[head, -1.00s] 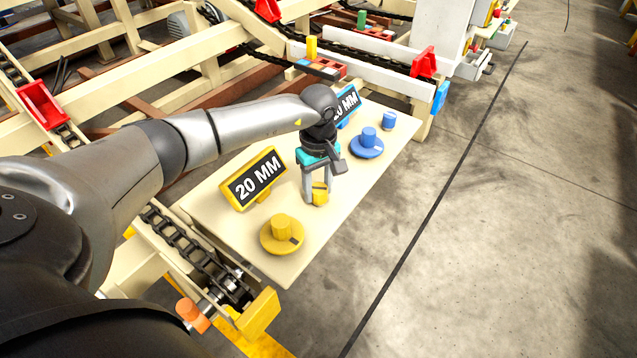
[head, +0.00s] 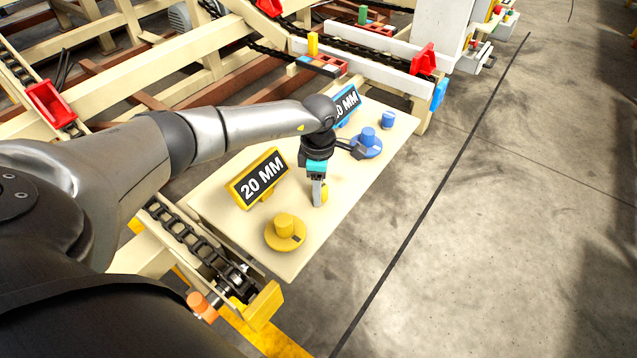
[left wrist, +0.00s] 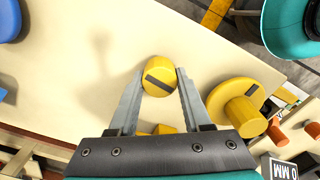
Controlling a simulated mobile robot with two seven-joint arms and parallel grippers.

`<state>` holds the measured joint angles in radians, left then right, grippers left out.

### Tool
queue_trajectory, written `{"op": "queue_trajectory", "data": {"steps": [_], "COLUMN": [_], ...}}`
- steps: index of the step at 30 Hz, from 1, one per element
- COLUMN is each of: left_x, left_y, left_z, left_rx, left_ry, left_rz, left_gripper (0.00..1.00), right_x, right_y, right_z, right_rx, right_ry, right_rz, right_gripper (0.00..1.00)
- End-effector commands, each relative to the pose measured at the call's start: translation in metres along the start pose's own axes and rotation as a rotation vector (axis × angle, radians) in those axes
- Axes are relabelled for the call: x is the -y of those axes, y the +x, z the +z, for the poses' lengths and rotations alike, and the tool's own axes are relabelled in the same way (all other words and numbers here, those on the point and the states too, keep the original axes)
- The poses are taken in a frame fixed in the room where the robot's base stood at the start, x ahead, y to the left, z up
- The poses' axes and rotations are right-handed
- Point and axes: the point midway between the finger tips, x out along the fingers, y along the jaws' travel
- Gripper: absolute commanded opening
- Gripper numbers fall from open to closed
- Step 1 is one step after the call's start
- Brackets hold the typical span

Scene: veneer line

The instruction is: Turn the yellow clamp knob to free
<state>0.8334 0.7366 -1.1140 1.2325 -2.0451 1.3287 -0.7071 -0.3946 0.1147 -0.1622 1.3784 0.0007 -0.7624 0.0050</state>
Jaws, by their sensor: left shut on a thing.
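The small yellow clamp knob (left wrist: 156,67) is a short round cap with a dark line across its top; the line lies slanted in the left wrist view. In the head view only a sliver of the knob (head: 325,194) shows beside the fingers. My left gripper (head: 319,200) points down at the cream panel and is shut on the knob. In the left wrist view its two fingers (left wrist: 158,82) stand on either side of the knob. My right gripper is not in view.
A larger yellow dial (head: 284,232) with a raised post stands close by on the cream panel (head: 240,238). A yellow-framed "20 MM" sign (head: 258,178) is behind it. A blue dial (head: 366,143) and small blue knob (head: 389,119) are farther along. Open floor lies right.

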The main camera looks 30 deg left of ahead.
Motion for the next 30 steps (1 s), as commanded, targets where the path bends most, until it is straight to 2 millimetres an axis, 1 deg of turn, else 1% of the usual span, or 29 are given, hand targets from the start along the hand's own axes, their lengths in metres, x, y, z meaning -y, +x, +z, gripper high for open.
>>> {"op": "queue_trajectory", "data": {"steps": [6, 12, 27, 28, 30], "left_x": [0.000, 0.000, 0.000, 0.000, 0.000], "left_y": [-0.002, -0.001, -0.001, -0.001, -0.001], "left_z": [-0.001, -0.001, -0.001, -0.001, -0.001], "left_rx": [-0.001, -0.001, 0.000, 0.000, 0.000], "left_ry": [-0.110, -0.163, -0.180, -0.180, -0.180], "left_rz": [0.001, 0.001, 0.001, 0.002, 0.001], "left_gripper": [0.00, 0.00, 0.00, 0.51, 0.59], "right_x": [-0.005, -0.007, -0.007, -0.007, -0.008], "right_y": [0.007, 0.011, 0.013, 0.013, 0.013], "right_z": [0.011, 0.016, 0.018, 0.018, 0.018], "right_rx": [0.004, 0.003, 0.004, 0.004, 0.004], "right_ry": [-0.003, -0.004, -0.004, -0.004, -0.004], "right_rz": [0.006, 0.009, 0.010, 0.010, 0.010], "right_gripper": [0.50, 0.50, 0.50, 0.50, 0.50]}}
